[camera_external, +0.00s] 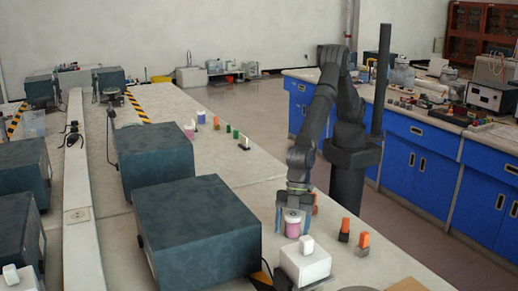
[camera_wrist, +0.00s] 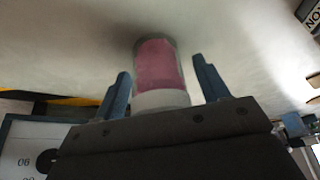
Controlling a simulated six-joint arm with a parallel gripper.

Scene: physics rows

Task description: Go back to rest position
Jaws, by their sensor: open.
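My gripper (camera_external: 293,213) points down over the near part of the bench in the external view. In the wrist view my gripper (camera_wrist: 163,85) shows its two blue fingers spread apart. A pink container with a white end (camera_external: 292,224) stands upright on the bench between or just below the fingers. In the wrist view the pink container (camera_wrist: 158,68) lies between the two fingers, with a visible space on each side. I cannot see either finger touching it.
A white box (camera_external: 305,262) stands just in front of the container. Orange-topped items (camera_external: 345,226) stand to its right. A large dark green instrument box (camera_external: 198,232) is close on the left. More small containers (camera_external: 201,117) stand farther back. Bench space behind my gripper is clear.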

